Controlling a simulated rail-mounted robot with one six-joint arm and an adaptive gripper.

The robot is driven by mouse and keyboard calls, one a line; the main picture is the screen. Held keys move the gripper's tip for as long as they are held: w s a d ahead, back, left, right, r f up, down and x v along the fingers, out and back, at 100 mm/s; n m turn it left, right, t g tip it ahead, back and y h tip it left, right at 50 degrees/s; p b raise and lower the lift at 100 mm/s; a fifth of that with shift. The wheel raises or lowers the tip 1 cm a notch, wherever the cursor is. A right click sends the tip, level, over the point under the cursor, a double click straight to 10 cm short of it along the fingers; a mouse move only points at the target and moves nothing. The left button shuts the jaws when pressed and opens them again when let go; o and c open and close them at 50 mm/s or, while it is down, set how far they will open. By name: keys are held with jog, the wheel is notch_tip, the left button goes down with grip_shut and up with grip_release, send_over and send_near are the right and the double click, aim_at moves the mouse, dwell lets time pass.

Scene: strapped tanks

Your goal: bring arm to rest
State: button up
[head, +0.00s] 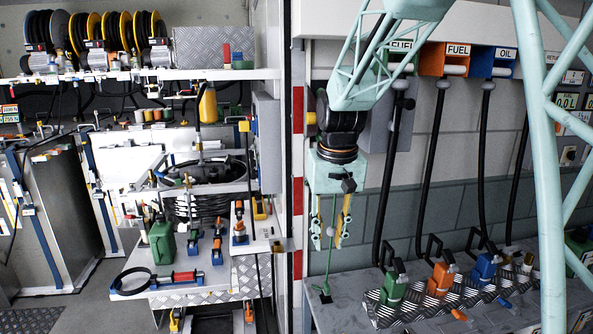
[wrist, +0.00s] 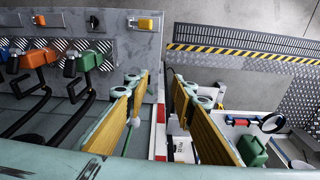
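My gripper (head: 330,232) hangs pointing down from my pale green arm in the head view, in front of the wall right of the red-and-white striped post. Its two yellow-padded fingers stand apart with a clear gap, so it is open. The wrist view shows the same open fingers (wrist: 160,88), with the floor and the post's striped edge beyond them. A thin green rod (head: 327,262) with a small pale ball shows between and below the fingers; it also shows beside the left finger in the wrist view (wrist: 128,140). I cannot tell what it is attached to. I see nothing gripped.
Green (head: 393,288), orange (head: 440,278) and blue (head: 484,268) nozzles stand on the right counter, with black hoses above. Left of the post (head: 298,150) are a shelf with hose reels (head: 85,35), a green can (head: 162,242) on a bench and strapped grey tanks (head: 65,200).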

jog(key=s+d+r, duration=0.5)
jog(key=s+r, duration=0.3)
jog(key=s, duration=0.2)
jog(key=s+d+r+t, duration=0.1)
jog(key=s+d, duration=0.1)
jog(key=s, duration=0.8)
jog(key=s+d+r+m, duration=0.1)
jog(key=s+d, duration=0.2)
jog(key=s, duration=0.8)
jog(key=s+d+r+t, duration=0.1)
jog(key=s+d, duration=0.1)
jog(key=s, duration=0.8)
jog(key=shift+s+d+r+t, duration=0.2)
jog(key=shift+s+d+t, duration=0.1)
jog(key=shift+s+d, duration=0.1)
